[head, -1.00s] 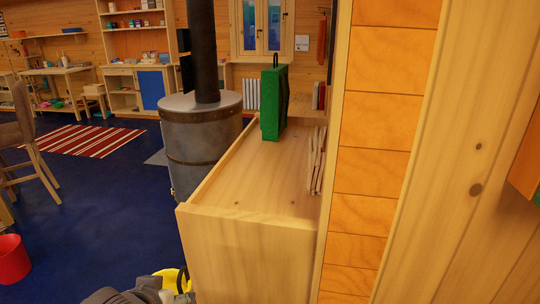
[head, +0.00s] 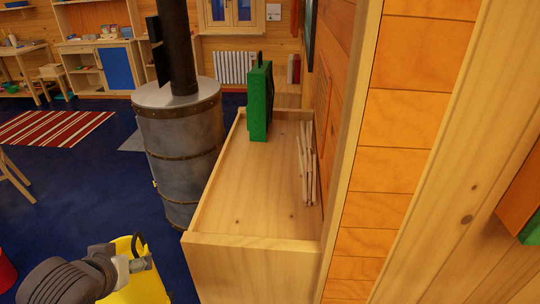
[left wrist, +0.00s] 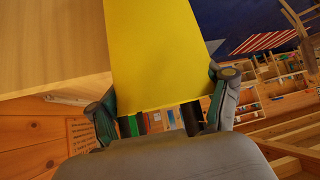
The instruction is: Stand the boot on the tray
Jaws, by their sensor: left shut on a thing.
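A yellow thing (head: 138,287), seemingly the boot, hangs at the bottom left of the head view, beside the near left corner of a wooden cabinet. My left gripper (head: 142,264) is shut on its upper part. In the left wrist view the yellow thing (left wrist: 155,50) fills the space between the two fingers of the gripper (left wrist: 165,103). Its lower end is cut off in the head view, so its full shape is hidden. I cannot make out a separate tray. My right gripper is not in view.
The cabinet's top (head: 245,190) has a raised rim and a clear middle. A plank wall (head: 375,190) is close on the right.

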